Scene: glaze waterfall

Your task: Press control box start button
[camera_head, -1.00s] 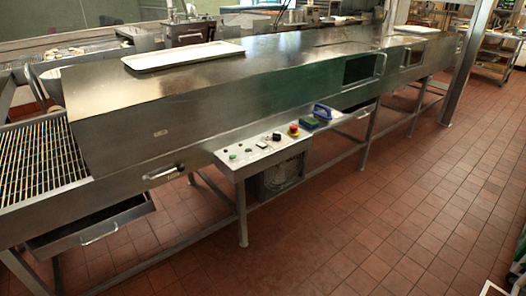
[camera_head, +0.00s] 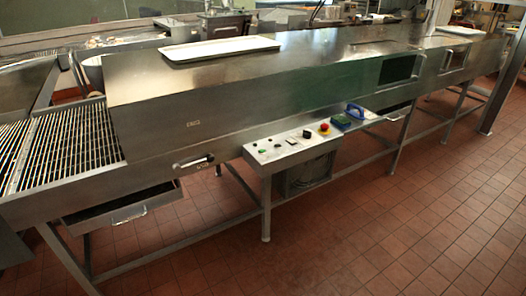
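The control box (camera_head: 283,150) is a pale panel with a flat top, fixed to the front of the long steel machine (camera_head: 220,110). On its top, from left to right, are small dark and green buttons. A green button (camera_head: 262,151) sits at the left, a black switch (camera_head: 291,141) near the middle, and a red button on a yellow base (camera_head: 324,128) toward the right. I cannot read any label that marks the start button. Neither of my grippers is in view.
A blue-handled object (camera_head: 355,111) and a green block (camera_head: 341,122) lie right of the red button. A drawer (camera_head: 125,210) sticks out at the lower left beside the wire conveyor (camera_head: 60,145). A white tray (camera_head: 220,49) lies on top. The tiled floor (camera_head: 400,230) in front is clear.

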